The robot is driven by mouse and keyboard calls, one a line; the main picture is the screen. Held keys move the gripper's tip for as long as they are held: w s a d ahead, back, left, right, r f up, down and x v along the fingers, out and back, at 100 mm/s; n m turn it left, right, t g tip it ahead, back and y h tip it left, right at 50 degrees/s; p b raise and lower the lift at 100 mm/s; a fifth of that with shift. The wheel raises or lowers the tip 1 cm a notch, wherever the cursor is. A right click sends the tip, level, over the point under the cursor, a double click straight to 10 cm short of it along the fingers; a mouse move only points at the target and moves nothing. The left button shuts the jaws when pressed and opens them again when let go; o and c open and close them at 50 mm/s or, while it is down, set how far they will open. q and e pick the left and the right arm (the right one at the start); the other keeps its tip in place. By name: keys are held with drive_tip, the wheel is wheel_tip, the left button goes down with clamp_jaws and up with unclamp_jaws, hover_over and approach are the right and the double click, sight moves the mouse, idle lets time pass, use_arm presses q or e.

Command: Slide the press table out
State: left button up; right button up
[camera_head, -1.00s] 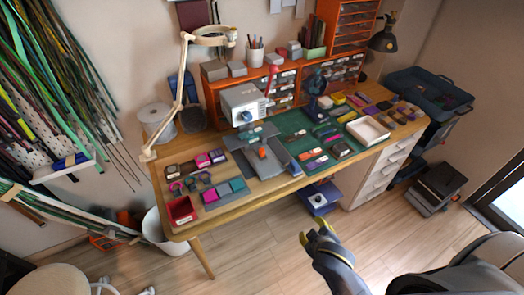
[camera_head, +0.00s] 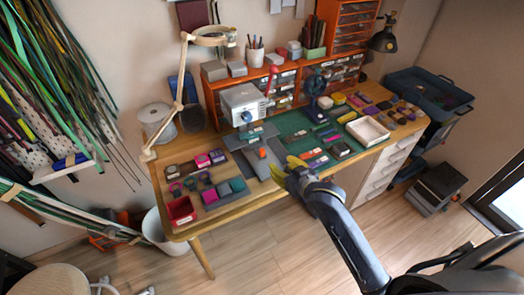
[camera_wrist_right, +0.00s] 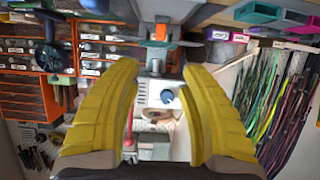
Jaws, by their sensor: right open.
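The press (camera_head: 240,100) is a white-grey machine with a red-knobbed lever, standing on the workbench in front of the orange drawers. Its press table (camera_head: 268,170) is a grey plate low at the front, with an orange block (camera_head: 262,153) on it. My right gripper (camera_head: 291,167) has yellow fingers and is just right of the plate, above the bench's front edge. It partly hides the plate's right side. In the right wrist view the fingers (camera_wrist_right: 158,70) are spread and empty, with the press's white body (camera_wrist_right: 145,92) and the orange block (camera_wrist_right: 161,31) seen beyond. My left gripper is out of view.
A white tray (camera_head: 368,130) lies farther right. A magnifier lamp (camera_head: 210,36) arches over the left. The floor in front is clear.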

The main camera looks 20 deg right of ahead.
sight(263, 151)
drive_tip(key=x, duration=1.6)
drive_tip(key=shift+w+f, duration=0.1)
drive_tip(key=shift+f, duration=0.05)
clamp_jaws()
